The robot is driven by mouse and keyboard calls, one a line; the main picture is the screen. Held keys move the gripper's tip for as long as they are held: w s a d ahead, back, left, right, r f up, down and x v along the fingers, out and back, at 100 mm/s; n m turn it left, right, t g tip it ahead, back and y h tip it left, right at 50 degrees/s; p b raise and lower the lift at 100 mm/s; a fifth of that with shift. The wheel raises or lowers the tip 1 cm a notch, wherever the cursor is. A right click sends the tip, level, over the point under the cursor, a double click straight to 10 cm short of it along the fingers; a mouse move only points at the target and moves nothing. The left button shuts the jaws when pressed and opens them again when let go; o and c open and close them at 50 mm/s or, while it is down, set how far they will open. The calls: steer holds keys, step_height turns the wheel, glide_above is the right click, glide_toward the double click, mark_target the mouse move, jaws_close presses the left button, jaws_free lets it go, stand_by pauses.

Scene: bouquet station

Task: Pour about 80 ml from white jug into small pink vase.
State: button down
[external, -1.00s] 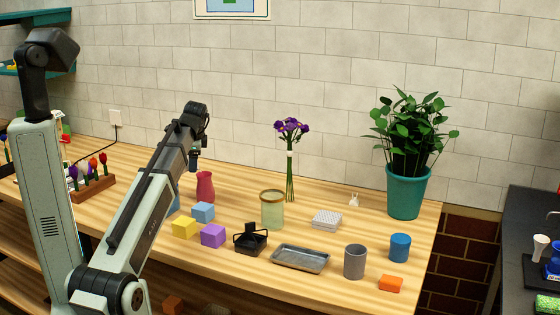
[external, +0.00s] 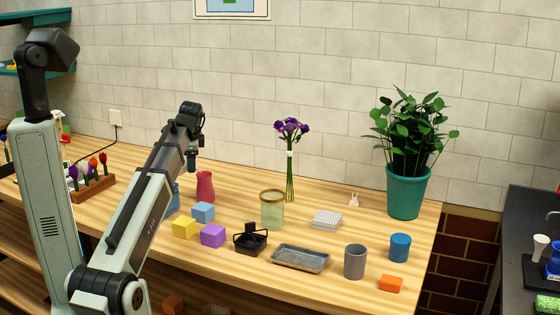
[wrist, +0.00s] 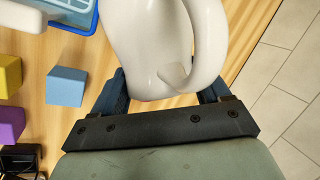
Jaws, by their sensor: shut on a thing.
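The white jug (wrist: 155,45) fills the top middle of the wrist view, with its curved handle on the right. My gripper (wrist: 165,88) is shut on the jug, one dark finger on either side of its lower part. The small pink vase (external: 205,187) stands upright on the table, just right of my wrist in the external view. The liquid inside the jug is not visible.
Blue (external: 203,212), yellow (external: 184,228) and purple (external: 212,236) blocks stand in front of the vase. A blue container (wrist: 75,12) and part of a white thing (wrist: 22,16) lie left of the jug.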

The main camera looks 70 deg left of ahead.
steer(key=shift+s+a+r+n+t+h+b, duration=0.15)
steer(key=shift+s+r+t+h, duration=0.1)
steer(key=shift+r+t, duration=0.45)
steer(key=shift+s+a+r+n+t+h+b, duration=0.1)
steer(key=shift+s+r+t+h, duration=0.2)
steer(key=shift+t, duration=0.65)
steer(key=shift+s+a+r+n+t+h+b, duration=0.15)
steer(key=shift+s+r+t, duration=0.1)
steer(key=shift+r+t, duration=0.5)
steer(key=shift+d+f, duration=0.1)
steer(key=shift+s, duration=0.1)
